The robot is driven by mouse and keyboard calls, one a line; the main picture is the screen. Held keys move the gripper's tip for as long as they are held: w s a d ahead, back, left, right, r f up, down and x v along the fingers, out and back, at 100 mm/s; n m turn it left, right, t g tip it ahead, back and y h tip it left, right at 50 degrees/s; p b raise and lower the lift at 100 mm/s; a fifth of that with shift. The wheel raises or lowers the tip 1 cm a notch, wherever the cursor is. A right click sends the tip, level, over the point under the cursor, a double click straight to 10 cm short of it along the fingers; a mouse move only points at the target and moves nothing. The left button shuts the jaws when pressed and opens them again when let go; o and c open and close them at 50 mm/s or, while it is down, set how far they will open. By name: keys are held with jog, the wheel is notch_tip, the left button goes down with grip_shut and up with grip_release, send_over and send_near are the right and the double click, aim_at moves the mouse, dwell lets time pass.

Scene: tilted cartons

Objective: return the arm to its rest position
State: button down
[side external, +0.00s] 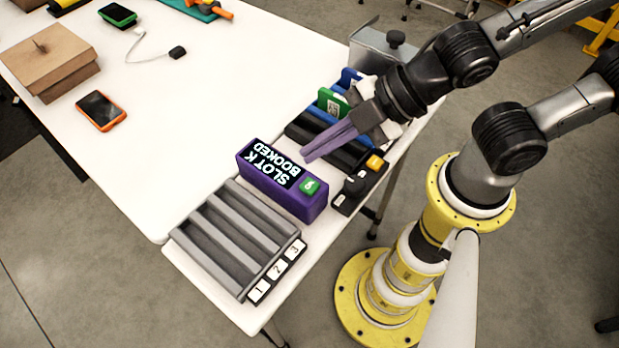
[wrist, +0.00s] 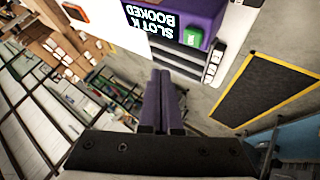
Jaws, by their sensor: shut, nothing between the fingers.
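My gripper (side external: 331,141) has purple fingers that are closed together with nothing between them. It is held at the right side of the white table, just above and to the right of a purple box. The purple box (side external: 282,195) has a screen reading "SLOT K BOOKED" and a green button with a white mark. In the wrist view, my gripper's fingers (wrist: 161,88) are together and point toward the purple box (wrist: 208,12), which shows upside down at the top. The fingertips look apart from the box.
A grey slotted rack (side external: 232,238) labelled 1, 2, 3 stands at the table's near corner. A dark holder with green and blue cards (side external: 333,104) is behind my gripper. A small black device (side external: 352,191) with a yellow part is close by. An orange phone (side external: 101,110) and cardboard box (side external: 50,62) lie left. The table middle is mostly clear.

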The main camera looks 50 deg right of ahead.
jog(key=w+d+r+m+t+h, duration=0.1)
jog(key=w+d+r+m+h, duration=0.1)
jog(key=d+r+m, duration=0.35)
jog(key=w+d+r+m+t+h, duration=0.2)
jog(key=w+d+m, duration=0.1)
jog(key=d, duration=0.6)
jog(key=s+d+f+m+g+h, duration=0.1)
jog(key=s+d+m+g, duration=0.3)
jog(key=s+m, duration=0.5)
jog(key=shift+s+d+f+h, duration=0.15)
jog(key=shift+s+d+h, duration=0.5)
jog(key=shift+d, duration=0.5)
